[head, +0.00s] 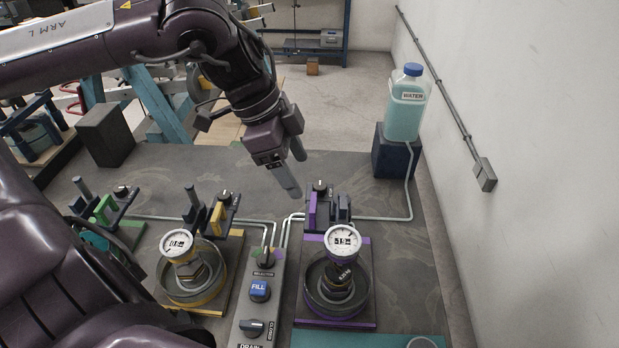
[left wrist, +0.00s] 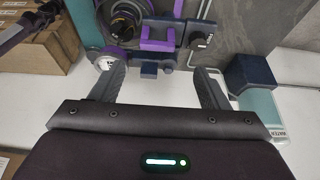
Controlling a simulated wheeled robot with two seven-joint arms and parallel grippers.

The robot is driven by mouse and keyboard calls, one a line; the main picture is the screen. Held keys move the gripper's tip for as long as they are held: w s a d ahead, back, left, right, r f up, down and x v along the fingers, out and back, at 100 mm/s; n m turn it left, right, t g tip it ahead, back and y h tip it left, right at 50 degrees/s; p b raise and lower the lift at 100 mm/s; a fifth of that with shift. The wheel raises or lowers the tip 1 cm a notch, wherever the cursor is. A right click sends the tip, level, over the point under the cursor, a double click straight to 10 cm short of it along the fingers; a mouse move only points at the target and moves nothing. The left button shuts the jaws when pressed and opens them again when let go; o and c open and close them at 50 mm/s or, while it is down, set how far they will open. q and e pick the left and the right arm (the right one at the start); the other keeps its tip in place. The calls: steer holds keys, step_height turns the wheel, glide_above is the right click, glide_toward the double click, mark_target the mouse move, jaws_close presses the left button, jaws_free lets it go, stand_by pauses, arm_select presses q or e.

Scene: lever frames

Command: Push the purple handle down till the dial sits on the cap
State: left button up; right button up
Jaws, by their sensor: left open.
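The purple handle (head: 312,209) stands at the back of the purple-edged lever frame, beside a dark block; it also shows as a purple bar in the left wrist view (left wrist: 157,45). The white round dial (head: 342,241) is in front of it, above a dark fitting (head: 343,278) inside a purple-rimmed ring. I cannot tell which part is the cap or whether the dial touches it. My left gripper (head: 294,170) is open and empty, above and behind the purple handle. In the left wrist view its fingers are apart, with the handle beyond them. My right gripper is not in view.
A yellow lever frame (head: 217,218) with its own dial and a green one (head: 104,208) stand left. A grey panel (head: 247,323) with a blue FILL button lies between. A water bottle (head: 407,104) on a dark block stands back right, near the wall. Pipes cross the table.

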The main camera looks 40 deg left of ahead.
mark_target(315, 202)
arm_select(q)
steer(key=x, duration=0.5)
steer(key=shift+d+f+p, duration=0.25)
steer(key=shift+f+p, duration=0.05)
steer(key=shift+f, duration=0.35)
steer(key=shift+d+f, duration=0.1)
steer(key=shift+d, duration=0.1)
